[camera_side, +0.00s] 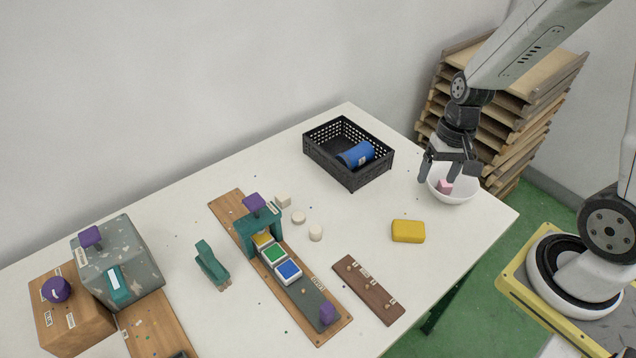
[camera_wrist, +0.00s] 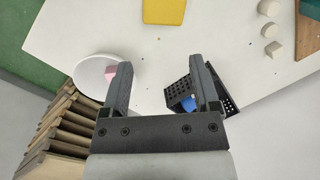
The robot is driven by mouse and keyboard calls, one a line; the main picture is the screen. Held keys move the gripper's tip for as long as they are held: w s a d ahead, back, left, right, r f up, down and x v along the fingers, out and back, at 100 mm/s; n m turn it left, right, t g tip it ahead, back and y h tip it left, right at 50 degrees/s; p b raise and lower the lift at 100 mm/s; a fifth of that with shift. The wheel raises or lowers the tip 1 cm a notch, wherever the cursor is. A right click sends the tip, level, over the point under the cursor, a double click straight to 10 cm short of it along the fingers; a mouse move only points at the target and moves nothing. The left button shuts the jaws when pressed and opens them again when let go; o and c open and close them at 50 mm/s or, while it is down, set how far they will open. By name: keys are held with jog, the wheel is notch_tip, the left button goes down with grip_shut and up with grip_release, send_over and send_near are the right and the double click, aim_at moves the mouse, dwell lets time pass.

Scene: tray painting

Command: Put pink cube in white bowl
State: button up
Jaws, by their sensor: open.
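The pink cube (camera_side: 445,187) lies inside the white bowl (camera_side: 466,193) at the right end of the table. The cube also shows in the wrist view (camera_wrist: 111,73), inside the bowl (camera_wrist: 88,76) and partly hidden by one finger. My gripper (camera_side: 440,177) is open and empty, above the bowl's left side in the side view. In the wrist view its two fingers (camera_wrist: 162,82) are wide apart with bare table between them, and the cube is outside that gap to the left.
A black basket (camera_side: 348,172) with a blue object (camera_side: 356,154) stands left of the bowl. A yellow block (camera_side: 408,231) lies in front. Stacked wooden trays (camera_side: 520,100) stand beyond the table's right edge. Wooden fixtures with coloured parts fill the left and middle.

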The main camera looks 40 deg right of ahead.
jog(key=a+r+n+t, duration=0.1)
jog(key=n, duration=0.1)
jog(key=a+r+n+t+h, duration=0.1)
jog(key=a+n, duration=0.1)
jog(key=a+r+n, duration=0.1)
jog(key=n, duration=0.1)
jog(key=shift+w+a+r+t+h, duration=0.15)
jog(key=shift+a+r+t+h, duration=0.15)
jog(key=shift+r+t+h, duration=0.1)
